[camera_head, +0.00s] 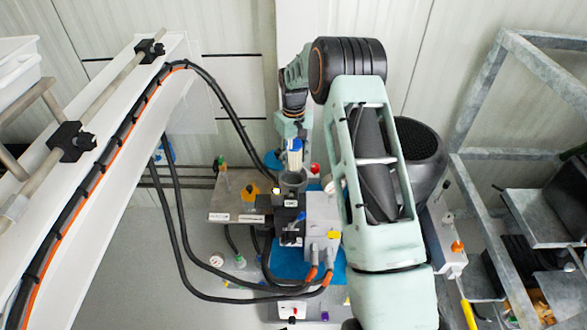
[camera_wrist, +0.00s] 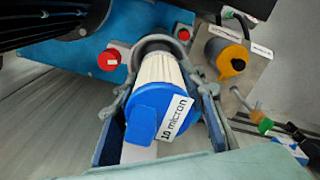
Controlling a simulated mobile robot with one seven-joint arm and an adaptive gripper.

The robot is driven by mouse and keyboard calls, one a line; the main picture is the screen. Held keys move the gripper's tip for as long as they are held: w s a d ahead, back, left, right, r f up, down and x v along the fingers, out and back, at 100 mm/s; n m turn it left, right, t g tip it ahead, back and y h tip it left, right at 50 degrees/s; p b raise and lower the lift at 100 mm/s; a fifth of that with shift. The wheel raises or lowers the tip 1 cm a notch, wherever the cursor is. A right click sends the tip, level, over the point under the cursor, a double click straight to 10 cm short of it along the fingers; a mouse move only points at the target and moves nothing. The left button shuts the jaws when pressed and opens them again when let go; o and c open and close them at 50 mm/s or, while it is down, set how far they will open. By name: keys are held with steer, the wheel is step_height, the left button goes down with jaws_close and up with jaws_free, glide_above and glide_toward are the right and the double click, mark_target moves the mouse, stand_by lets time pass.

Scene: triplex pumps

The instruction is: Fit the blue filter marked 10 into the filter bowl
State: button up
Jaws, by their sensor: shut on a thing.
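The blue filter marked 10 (camera_wrist: 158,105) has a blue cap, a white pleated body and a "10 micron" label. My gripper (camera_wrist: 163,82) is shut on it, with one finger on each side of the filter. In the head view the filter (camera_head: 295,158) is held about upright, above the dark grey filter bowl (camera_head: 292,182). In the wrist view the grey bowl rim (camera_wrist: 155,43) shows just behind the filter's far end. I cannot tell whether that end is inside the bowl or just above it.
A red knob (camera_wrist: 110,60) on a blue panel and a yellow-and-black knob (camera_wrist: 232,60) flank the bowl. A grey valve block (camera_head: 322,225) stands to its right. Black hoses (camera_head: 180,220) loop at the left; a metal frame (camera_head: 470,190) stands at the right.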

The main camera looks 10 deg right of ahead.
mark_target(294, 146)
steer(key=shift+w+f+b, duration=0.3)
steer(key=shift+w, duration=0.3)
steer(key=shift+d, duration=0.1)
steer(key=shift+f+b, duration=1.55)
steer(key=shift+f, duration=1.35)
steer(key=shift+f+b, duration=0.95)
steer(key=shift+f, duration=0.6)
steer(key=o, duration=1.5)
steer(key=shift+c, duration=0.2)
step_height(294, 146, up, 12)
steer(key=shift+r, duration=0.1)
